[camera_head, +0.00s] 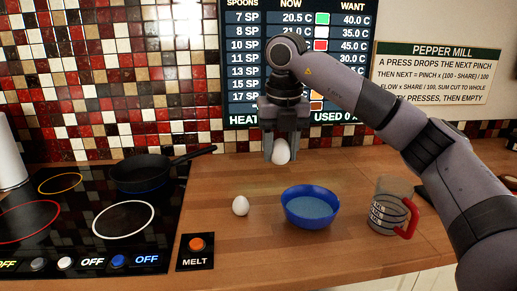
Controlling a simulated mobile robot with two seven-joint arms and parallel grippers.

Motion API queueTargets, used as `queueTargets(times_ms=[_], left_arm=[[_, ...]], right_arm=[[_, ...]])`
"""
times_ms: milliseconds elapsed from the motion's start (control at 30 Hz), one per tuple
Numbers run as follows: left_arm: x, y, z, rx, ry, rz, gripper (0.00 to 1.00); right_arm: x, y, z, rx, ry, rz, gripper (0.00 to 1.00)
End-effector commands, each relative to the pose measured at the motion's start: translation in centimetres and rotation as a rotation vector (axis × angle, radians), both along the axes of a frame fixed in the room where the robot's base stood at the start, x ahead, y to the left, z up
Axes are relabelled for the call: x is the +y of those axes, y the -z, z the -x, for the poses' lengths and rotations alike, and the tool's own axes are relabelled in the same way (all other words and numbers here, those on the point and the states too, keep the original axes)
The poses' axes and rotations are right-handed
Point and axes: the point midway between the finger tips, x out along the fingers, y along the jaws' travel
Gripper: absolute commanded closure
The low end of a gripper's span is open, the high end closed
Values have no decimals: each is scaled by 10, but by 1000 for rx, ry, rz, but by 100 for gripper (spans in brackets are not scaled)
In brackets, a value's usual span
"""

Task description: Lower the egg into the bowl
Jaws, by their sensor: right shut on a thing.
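My right gripper (281,157) points down above the wooden counter and is shut on a white egg (281,150). The egg is held in the air behind the blue bowl (289,208) in the picture, above and slightly left of its middle. The bowl stands upright on the counter and holds something pale blue, perhaps liquid. A second white egg (240,206) rests on the counter just left of the bowl, apart from it. My left gripper is not in view.
A measuring jug (384,208) with a red handle stands right of the bowl. At the left, a black pan (142,173) sits on the cooktop (75,235). A MELT button (196,245) is at the front. Counter in front of the bowl is clear.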

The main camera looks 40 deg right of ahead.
Motion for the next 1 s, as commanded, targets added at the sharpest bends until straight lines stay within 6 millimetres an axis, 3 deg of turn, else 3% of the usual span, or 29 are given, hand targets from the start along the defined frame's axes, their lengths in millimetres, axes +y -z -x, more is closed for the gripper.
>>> queueTargets(times_ms=[200, 500, 1000], left_arm=[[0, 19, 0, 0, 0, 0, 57], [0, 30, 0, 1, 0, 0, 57], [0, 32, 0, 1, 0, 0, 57]], right_arm=[[-35, 34, 5, 2, 5, 0, 86], [-67, 68, 9, 1, 2, 0, 86], [-76, 78, 10, 0, 0, 0, 86]])
